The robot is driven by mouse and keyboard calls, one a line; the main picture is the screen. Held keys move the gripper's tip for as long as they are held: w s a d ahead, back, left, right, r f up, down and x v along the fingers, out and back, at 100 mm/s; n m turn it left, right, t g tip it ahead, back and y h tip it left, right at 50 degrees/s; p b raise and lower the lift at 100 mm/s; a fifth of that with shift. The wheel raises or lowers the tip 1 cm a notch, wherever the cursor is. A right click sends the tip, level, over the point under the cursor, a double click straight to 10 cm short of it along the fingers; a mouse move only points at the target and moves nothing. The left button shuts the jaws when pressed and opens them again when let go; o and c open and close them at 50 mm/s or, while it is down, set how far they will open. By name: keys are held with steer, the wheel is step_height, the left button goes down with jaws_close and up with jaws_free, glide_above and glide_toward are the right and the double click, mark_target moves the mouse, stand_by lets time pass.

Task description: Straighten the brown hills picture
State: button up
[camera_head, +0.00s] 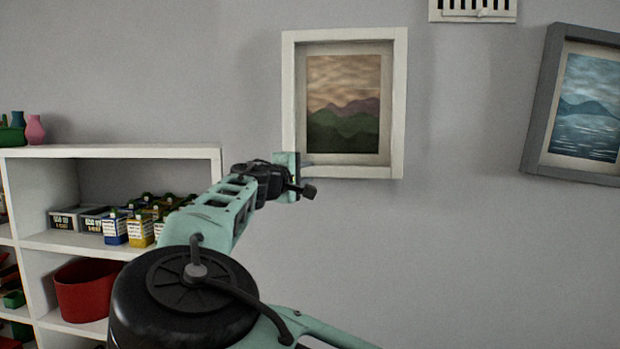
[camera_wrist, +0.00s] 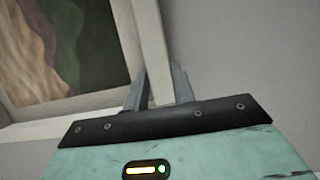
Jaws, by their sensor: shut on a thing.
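The brown hills picture (camera_head: 343,105) hangs on the wall in a deep white frame, under a brown sky with purple and green hills. It looks close to level in the head view. My gripper (camera_head: 300,163) is at the frame's lower left corner and hides part of that corner. In the wrist view the picture's white frame (camera_wrist: 140,45) runs between the two fingers of my gripper (camera_wrist: 160,78). The fingers are shut on the frame's edge, one on each side. The contact is partly hidden by the gripper's dark front plate.
A grey-framed lake picture (camera_head: 590,105) hangs tilted at the right. A white wall vent (camera_head: 473,10) is above. A white shelf unit (camera_head: 120,152) at the left holds small boxes, a red bin (camera_head: 85,290) and vases (camera_head: 35,129). The wall below the pictures is bare.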

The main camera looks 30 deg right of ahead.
steer(key=o, duration=1)
steer(key=shift+s+a+f+b, duration=0.15)
steer(key=shift+s+a+b, duration=0.2)
steer(key=shift+a, duration=0.1)
steer(key=shift+b+v, duration=3.3)
steer(key=shift+v, duration=4.85)
